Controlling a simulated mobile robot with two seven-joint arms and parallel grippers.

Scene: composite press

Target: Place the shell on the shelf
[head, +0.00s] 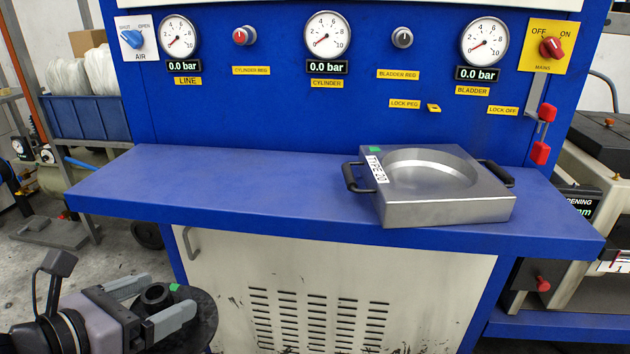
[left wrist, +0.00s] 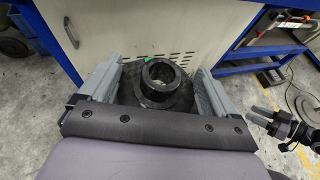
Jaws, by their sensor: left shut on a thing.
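The shell is a black round piece with a wide dark disc (head: 203,330) and a ring-shaped neck, with a small green mark. My left gripper (head: 150,302) is at the lower left of the head view, its two grey fingers shut on the neck, one on each side. It holds the shell low, in front of the blue shelf (head: 230,185) and below its top. In the left wrist view the neck (left wrist: 162,82) sits between the fingers. My right gripper (left wrist: 272,128) shows small at the right of the left wrist view; its jaw opening is unclear.
A silver mould (head: 445,205) with a round hollow, two black handles and a TYPE 20 label sits on the right half of the shelf. The left half is clear. Gauges and knobs line the blue panel (head: 270,110) behind. A white vented cabinet door (head: 420,290) is below.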

